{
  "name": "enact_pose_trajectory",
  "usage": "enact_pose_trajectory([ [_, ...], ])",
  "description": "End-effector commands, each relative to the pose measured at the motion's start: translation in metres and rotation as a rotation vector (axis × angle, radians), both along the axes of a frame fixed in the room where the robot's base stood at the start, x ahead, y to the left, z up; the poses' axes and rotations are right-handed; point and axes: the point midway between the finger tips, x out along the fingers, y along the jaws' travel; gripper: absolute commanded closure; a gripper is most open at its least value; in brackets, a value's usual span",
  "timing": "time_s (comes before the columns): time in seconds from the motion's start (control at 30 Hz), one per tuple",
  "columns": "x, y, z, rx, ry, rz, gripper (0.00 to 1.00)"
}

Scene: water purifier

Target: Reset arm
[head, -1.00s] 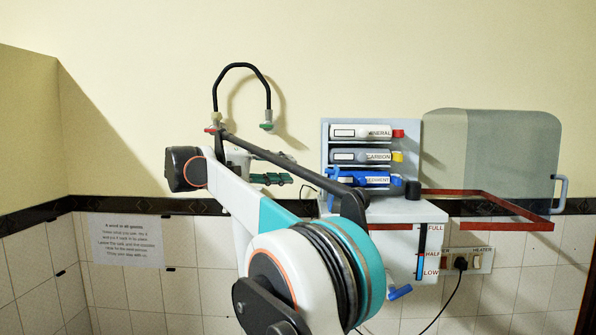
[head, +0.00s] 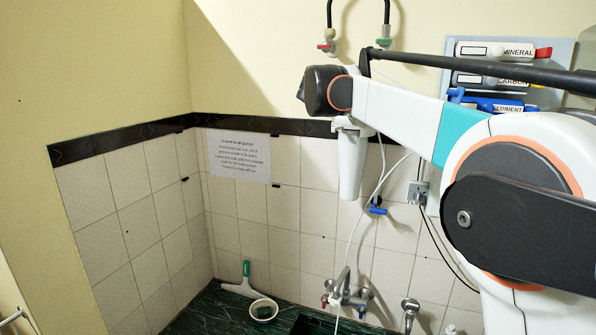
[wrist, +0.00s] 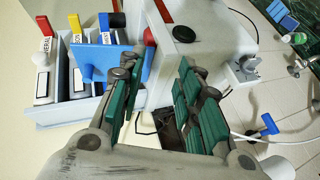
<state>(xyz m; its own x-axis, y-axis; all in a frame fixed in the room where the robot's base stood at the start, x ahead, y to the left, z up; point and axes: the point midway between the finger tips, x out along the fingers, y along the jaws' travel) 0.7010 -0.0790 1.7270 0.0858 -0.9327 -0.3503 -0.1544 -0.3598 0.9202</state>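My gripper (wrist: 155,78) shows only in the wrist view, and its two green-padded fingers stand apart with nothing between them. The purifier's filter rack (wrist: 60,112) is at the left of that view, beyond the left finger. It holds the mineral (wrist: 43,75), carbon (wrist: 77,60) and blue sediment (wrist: 108,60) cartridges. The left finger covers part of the blue cartridge. In the head view the rack's cartridges show at the upper right, partly behind my arm. The gripper is out of the head view.
A sink area with a tap (head: 345,295) and a green-handled brush (head: 246,285) is below in the head view. A white canister (head: 350,165) hangs at the wall near my arm. A notice (head: 239,157) is on the tiles. The wall at left is clear.

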Motion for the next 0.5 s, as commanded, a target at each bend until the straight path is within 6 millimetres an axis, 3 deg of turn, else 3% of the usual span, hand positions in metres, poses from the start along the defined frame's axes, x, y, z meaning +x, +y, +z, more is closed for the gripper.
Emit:
enact_pose_trajectory([
  [0.03, -0.015, -0.007, -0.029, 0.046, 0.007, 0.018, 0.68],
  [0.27, -0.072, -0.017, -0.125, 0.266, 0.02, 0.117, 0.68],
  [0.5, -0.14, -0.01, -0.233, 0.492, -0.007, 0.214, 0.68],
])
